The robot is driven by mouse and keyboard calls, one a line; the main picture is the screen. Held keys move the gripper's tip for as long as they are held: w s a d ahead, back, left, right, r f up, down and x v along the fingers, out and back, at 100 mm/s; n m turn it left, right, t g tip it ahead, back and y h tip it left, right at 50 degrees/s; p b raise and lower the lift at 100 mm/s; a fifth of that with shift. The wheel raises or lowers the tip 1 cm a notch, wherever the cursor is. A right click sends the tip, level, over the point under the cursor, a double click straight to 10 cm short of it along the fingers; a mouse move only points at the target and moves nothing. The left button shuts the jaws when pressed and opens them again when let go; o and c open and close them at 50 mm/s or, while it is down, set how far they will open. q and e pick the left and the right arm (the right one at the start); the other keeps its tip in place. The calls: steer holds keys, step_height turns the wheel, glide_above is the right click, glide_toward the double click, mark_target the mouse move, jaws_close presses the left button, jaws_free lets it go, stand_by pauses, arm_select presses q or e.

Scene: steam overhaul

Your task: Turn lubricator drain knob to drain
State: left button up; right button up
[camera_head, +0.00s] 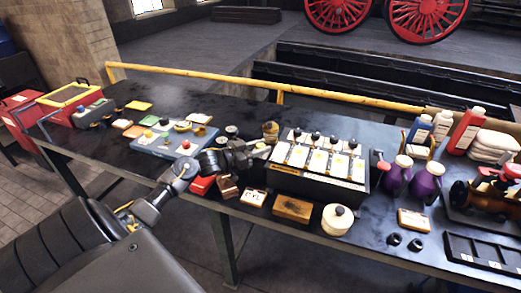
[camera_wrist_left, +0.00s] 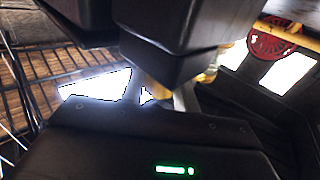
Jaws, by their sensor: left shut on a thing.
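The lubricator (camera_head: 318,187) appears to be the long black box with a row of white and yellow panels and black knobs on top, at the middle of the bench. My left gripper (camera_head: 256,150) reaches in from the left and is at the box's left end. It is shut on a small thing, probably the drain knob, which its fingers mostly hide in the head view. In the left wrist view the dark fingers fill the middle, and a small yellowish brass piece (camera_wrist_left: 156,88) shows between them. The knob's angle cannot be read. My right gripper is in neither view.
A brass-coloured jar (camera_head: 271,131) stands close behind my left gripper. A blue-grey board (camera_head: 152,147) with small parts lies left. A wooden box (camera_head: 292,208) and a round white pot (camera_head: 337,219) stand in front. Purple jugs (camera_head: 427,181) stand right; a yellow rail (camera_head: 200,77) runs behind.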

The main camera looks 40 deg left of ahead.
arm_select(q)
steer(key=shift+m+g+h, duration=0.3)
steer(key=shift+m+h, duration=0.1)
steer(key=shift+h, duration=0.2)
steer(key=o, duration=0.9)
steer(key=shift+o, duration=0.2)
steer(key=b+v, duration=0.2)
steer(key=v, duration=0.8)
steer(key=shift+s+a, duration=0.15)
steer(key=shift+s, duration=0.2)
